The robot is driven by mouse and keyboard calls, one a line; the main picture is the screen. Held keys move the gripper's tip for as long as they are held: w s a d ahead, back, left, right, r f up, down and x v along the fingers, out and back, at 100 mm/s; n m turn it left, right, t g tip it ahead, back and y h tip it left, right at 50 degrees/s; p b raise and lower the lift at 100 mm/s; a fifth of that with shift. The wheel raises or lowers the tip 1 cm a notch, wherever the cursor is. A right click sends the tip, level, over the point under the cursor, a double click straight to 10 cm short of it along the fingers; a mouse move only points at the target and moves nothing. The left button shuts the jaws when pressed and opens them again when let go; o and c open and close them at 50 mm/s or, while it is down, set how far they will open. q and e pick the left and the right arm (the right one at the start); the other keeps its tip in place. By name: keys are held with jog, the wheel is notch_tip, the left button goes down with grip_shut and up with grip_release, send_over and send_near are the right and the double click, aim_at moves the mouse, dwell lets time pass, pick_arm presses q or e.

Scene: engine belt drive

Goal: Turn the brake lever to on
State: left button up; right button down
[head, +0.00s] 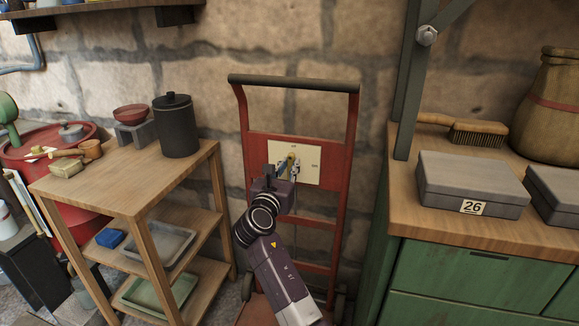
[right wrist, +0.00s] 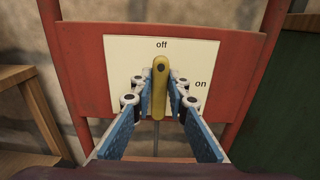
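The brake lever is a short yellow bar (right wrist: 160,88) on a pale plate (right wrist: 122,62) marked "off" at the top and "on" at the right. The lever stands upright, its upper end below "off". In the head view the plate (head: 309,173) is fixed to a red hand-truck frame (head: 341,136). My right gripper (head: 287,169) is at the plate and partly covers the lever. In the right wrist view its blue-padded fingers (right wrist: 159,100) are apart, one on each side of the lever, with narrow gaps showing. My left gripper is not in view.
A wooden shelf stand (head: 115,182) with a dark canister (head: 177,128) is at left. A green cabinet with a wooden top (head: 450,226) is at right, carrying a grey box (head: 470,180) labelled 26 and a brush (head: 470,131). A stone wall is behind.

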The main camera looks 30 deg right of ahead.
jog(key=shift+m+p, duration=0.4)
jog(key=shift+m, duration=0.1)
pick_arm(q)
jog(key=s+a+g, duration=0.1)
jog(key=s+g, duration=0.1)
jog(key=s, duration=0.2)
pick_arm(e)
jog(key=shift+m, duration=0.3)
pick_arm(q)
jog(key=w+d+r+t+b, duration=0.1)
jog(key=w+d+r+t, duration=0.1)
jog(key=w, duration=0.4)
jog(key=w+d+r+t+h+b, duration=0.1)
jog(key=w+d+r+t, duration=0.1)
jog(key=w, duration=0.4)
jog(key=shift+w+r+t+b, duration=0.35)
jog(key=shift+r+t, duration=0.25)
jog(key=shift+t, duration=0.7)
pick_arm(e)
jog(key=shift+s+d+f+m, duration=0.15)
jog(key=shift+s+f+m, duration=0.1)
jog(key=shift+m, duration=2.5)
jog(key=shift+s+d+f+m, duration=0.15)
jog(key=shift+f+m, duration=0.1)
jog(key=shift+m, duration=2.55)
jog(key=shift+s+d+f+m, duration=0.15)
jog(key=shift+f+m, duration=0.1)
jog(key=shift+m, duration=2.5)
